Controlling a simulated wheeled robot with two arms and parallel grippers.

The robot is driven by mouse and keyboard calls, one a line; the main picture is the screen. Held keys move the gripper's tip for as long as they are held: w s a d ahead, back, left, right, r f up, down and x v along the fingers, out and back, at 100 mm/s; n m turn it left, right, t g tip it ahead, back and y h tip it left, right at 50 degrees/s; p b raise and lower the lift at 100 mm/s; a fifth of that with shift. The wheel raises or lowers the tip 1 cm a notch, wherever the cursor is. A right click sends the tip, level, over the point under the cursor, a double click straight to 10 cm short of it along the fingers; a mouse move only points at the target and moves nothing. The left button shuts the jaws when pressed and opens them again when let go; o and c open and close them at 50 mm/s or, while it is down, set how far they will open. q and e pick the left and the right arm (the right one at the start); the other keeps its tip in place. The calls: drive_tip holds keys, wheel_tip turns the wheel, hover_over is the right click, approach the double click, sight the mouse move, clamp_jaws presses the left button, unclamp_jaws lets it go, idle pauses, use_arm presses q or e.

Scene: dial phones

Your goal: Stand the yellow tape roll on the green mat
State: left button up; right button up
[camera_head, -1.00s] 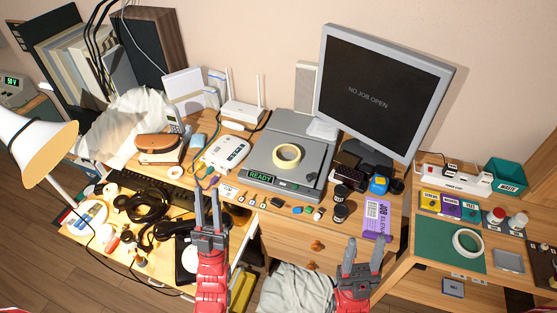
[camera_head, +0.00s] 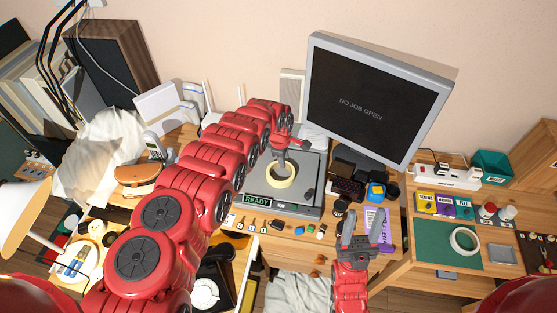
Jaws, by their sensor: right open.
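The yellow tape roll (camera_head: 282,183) lies flat on top of the grey device (camera_head: 310,163) with the READY display, in the middle of the desk. My left arm reaches across the desk, and my left gripper (camera_head: 279,165) points down over the roll's far side and opening. Its fingertips are small and partly hidden, so I cannot tell whether they touch the roll or how wide they are. The green mat (camera_head: 430,256) lies on the right-hand desk, with a white tape roll (camera_head: 464,240) flat on it.
A monitor (camera_head: 375,100) stands behind the device on the right. Dark jars (camera_head: 340,207) and a purple card (camera_head: 375,220) lie right of the device. A small grey square plate (camera_head: 501,255) lies beside the mat. The mat's left part is bare.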

sight(278, 182)
use_arm(q)
drive_tip(key=s+r, duration=0.1)
drive_tip(key=s+a+r+g, duration=0.1)
drive_tip(key=s, duration=0.1)
drive_tip(key=s+a+r+n+g+y, duration=0.1)
drive_tip(key=s, duration=0.1)
drive_tip(key=shift+s, duration=0.1)
wheel_tip(278, 182, down, 9)
drive_tip(key=b, duration=0.5)
drive_tip(key=shift+r, duration=0.15)
clamp_jaws()
drive_tip(key=shift+r, duration=0.15)
